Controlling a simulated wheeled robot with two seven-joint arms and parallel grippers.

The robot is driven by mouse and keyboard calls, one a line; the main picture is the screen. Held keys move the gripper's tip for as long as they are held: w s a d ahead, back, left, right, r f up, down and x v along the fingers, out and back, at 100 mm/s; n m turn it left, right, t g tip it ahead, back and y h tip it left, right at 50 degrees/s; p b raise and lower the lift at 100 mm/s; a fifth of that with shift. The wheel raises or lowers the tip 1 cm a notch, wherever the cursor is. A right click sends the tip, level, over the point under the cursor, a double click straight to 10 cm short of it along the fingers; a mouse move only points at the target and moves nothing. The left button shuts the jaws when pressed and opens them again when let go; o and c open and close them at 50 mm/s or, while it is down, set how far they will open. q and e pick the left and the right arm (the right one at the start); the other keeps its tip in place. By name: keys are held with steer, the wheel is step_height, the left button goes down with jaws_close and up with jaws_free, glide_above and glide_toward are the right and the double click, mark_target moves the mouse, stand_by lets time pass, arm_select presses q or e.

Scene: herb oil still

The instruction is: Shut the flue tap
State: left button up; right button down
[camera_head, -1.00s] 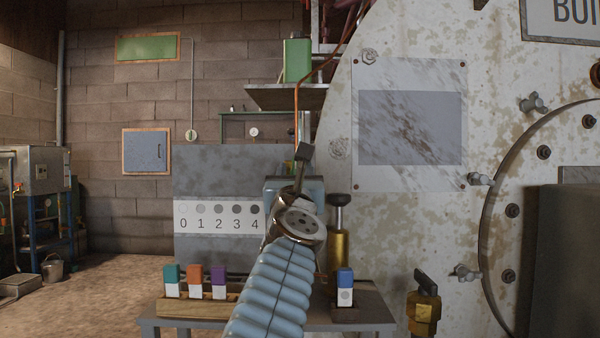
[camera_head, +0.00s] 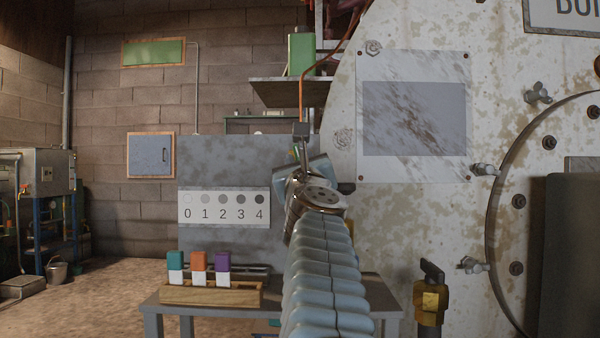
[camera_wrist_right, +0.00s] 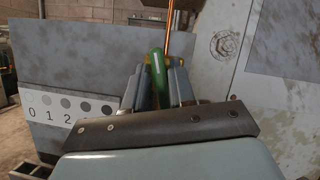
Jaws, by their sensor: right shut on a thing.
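In the right wrist view, a green handle (camera_wrist_right: 157,78) with a white stripe stands between the fingers of my right gripper (camera_wrist_right: 160,92), which is shut on it. It looks like a tap lever, with a brass fitting (camera_wrist_right: 176,62) just behind it at the copper pipe (camera_wrist_right: 170,30). I cannot tell for certain that this is the flue tap. A brass tap with a black lever (camera_head: 431,290) stands apart at lower right. My left gripper is not in view.
A grey panel with a 0 to 4 shade scale (camera_head: 224,207) stands left of my arm. A wooden rack (camera_head: 210,294) with teal, orange and purple capped pieces sits on the table (camera_head: 385,300). The large pale boiler (camera_head: 400,215) fills the right side, with wing clamps sticking out.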

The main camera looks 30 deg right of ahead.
steer(key=n+y+p, duration=0.1)
steer(key=n, duration=0.1)
steer(key=n+y+p, duration=0.1)
steer(key=n, duration=0.2)
steer(key=n+y+p, duration=0.1)
steer(key=n, duration=0.1)
steer(key=shift+r+y, duration=0.3)
steer(key=n+y+p, duration=0.1)
steer(key=n+p, duration=0.2)
steer(key=p, duration=0.1)
steer(key=shift+r+y, duration=0.15)
steer(key=shift+y, duration=0.15)
steer(key=n+g+p, duration=0.1)
steer(key=n+p, duration=0.2)
steer(key=p, duration=0.2)
steer(key=n+y+p, duration=0.1)
steer(key=n+p, duration=0.2)
steer(key=p, duration=0.1)
steer(key=shift+g+p, duration=0.4)
steer(key=shift+f+n+g+p, duration=0.3)
steer(key=shift+n+p, duration=0.45)
steer(key=shift+n, duration=0.25)
steer(key=c, duration=1.1)
jaws_free()
steer(key=shift+f, duration=0.15)
